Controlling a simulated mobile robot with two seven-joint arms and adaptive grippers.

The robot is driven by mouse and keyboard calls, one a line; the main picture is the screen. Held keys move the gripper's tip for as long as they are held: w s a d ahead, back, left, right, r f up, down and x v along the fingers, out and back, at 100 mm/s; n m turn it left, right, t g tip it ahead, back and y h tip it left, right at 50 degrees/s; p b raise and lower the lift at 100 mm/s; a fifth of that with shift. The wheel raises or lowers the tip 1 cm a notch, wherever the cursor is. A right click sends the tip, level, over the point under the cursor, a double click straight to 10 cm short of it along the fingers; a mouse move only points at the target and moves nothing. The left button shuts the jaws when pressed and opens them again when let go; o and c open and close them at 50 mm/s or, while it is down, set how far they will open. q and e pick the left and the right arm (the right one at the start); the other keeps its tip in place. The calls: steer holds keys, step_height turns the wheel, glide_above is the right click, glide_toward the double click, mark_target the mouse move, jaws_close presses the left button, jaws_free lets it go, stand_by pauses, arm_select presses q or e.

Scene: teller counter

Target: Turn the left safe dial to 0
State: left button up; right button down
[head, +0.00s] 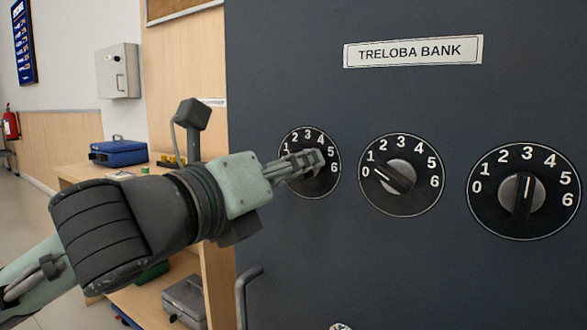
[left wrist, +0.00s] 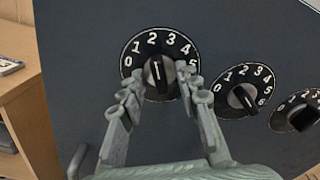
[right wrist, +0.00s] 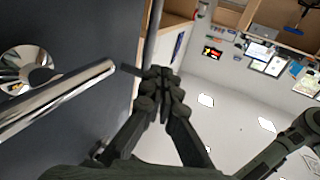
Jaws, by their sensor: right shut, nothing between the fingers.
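The left safe dial (head: 297,186) is a black disc with white numbers on the dark safe door, partly hidden in the head view by my left gripper (head: 318,160). In the left wrist view the left dial's knob (left wrist: 157,72) shows between the fingertips of my left gripper (left wrist: 160,82). Those fingers are open, one on each side of the knob; I cannot tell whether they touch it. The knob's white mark points up, around 2 to 3. My right gripper (right wrist: 160,74) is shut and empty, beside the safe door and apart from the dials.
The middle dial (head: 402,205) points at about 0 and the right dial (head: 525,228) at about 3. A chrome handle (right wrist: 60,100) sticks out from the safe door near my right gripper. A wooden shelf unit (head: 215,290) with a blue box (head: 118,153) stands left of the safe.

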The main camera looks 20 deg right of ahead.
arm_select(q)
jaws_close()
arm_select(e)
steer(key=s+d+f+g+h+p, duration=0.35)
steer(key=d+f+g, duration=0.35)
steer(key=f, duration=0.5)
steer(key=s+d+f+m+g+h+p, duration=0.25)
steer(key=s+d+f+g+h, duration=0.35)
steer(key=s+d, duration=0.5)
arm_select(q)
steer(key=shift+n+p, duration=1.45)
steer(key=shift+n, duration=4.65)
arm_select(e)
step_height(320, 180, down, 8)
steer(key=w+g+y, duration=0.1)
steer(key=w+y, duration=0.1)
steer(key=shift+w+a+r+n, duration=0.1)
steer(key=shift+n, duration=0.15)
